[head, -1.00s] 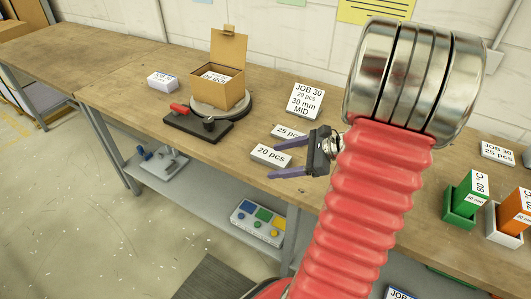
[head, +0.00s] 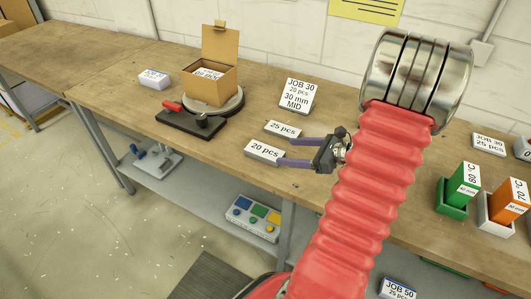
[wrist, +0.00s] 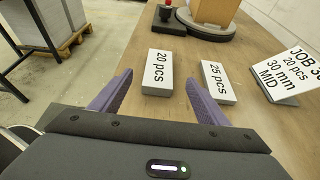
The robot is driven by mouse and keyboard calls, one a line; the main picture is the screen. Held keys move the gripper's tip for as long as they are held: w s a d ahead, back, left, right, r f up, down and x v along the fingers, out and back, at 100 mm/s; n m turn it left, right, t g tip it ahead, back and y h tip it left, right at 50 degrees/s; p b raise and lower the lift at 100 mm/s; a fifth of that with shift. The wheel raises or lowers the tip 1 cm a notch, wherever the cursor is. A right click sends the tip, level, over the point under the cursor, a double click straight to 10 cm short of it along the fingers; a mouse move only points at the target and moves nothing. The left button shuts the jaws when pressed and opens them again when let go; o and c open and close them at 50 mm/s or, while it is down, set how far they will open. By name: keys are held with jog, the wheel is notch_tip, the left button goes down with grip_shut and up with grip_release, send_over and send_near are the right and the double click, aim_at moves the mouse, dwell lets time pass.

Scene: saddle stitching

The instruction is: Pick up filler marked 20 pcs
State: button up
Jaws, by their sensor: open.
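The filler marked 20 pcs (head: 264,152) is a small white block lying on the wooden bench near its front edge. In the wrist view the 20 pcs block (wrist: 158,73) lies ahead of the fingers, between their lines. My gripper (head: 281,154) is open and empty, to the right of the block in the head view, with its fingertips close to it. In the wrist view my gripper (wrist: 153,90) shows both purple fingers spread apart. A similar block marked 25 pcs (head: 283,129) lies just behind, and in the wrist view (wrist: 217,82) it is to the right.
A job card marked JOB 30 (head: 297,95) stands behind the blocks. An open cardboard box (head: 210,83) sits on a round turntable, with a black fixture with a red handle (head: 194,123) in front. Green (head: 452,196) and orange holders stand at the right.

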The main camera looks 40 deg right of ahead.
aim_at(263, 149)
jog(key=x, duration=0.6)
jog(key=shift+f, duration=0.1)
jog(key=shift+x, duration=2.55)
jog(key=shift+c, duration=0.5)
jog(key=c, duration=1)
jog(key=shift+c, duration=0.2)
notch_tip(263, 149, up, 10)
